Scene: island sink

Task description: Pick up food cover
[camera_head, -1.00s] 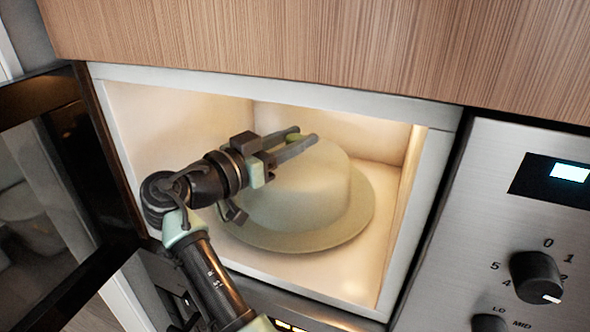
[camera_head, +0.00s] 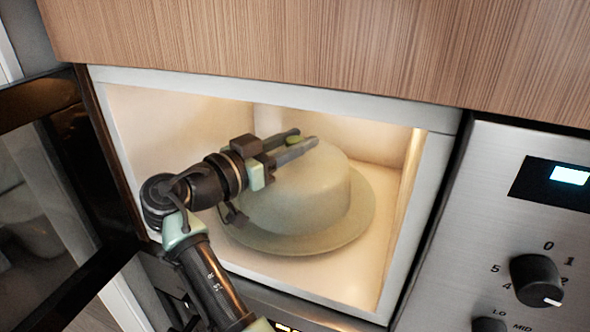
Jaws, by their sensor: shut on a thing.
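The food cover (camera_head: 310,195) is a pale, translucent dome inside the lit microwave cavity. It sits over a round plate (camera_head: 345,232) on the cavity floor. A small green knob (camera_head: 293,141) shows at the top of the cover. My gripper (camera_head: 302,141) reaches in from the left above the dome. Its two dark fingers are on either side of the green knob and closed on it. The cover looks level, and I see no clear gap between its lower rim and the plate. My gripper and wrist hide the upper left of the cover.
The microwave cavity (camera_head: 180,125) has a metal frame close around my arm. The open dark glass door (camera_head: 50,190) stands at the left. A control panel with a knob (camera_head: 537,280) is at the right, and a wooden cabinet front (camera_head: 300,50) is above.

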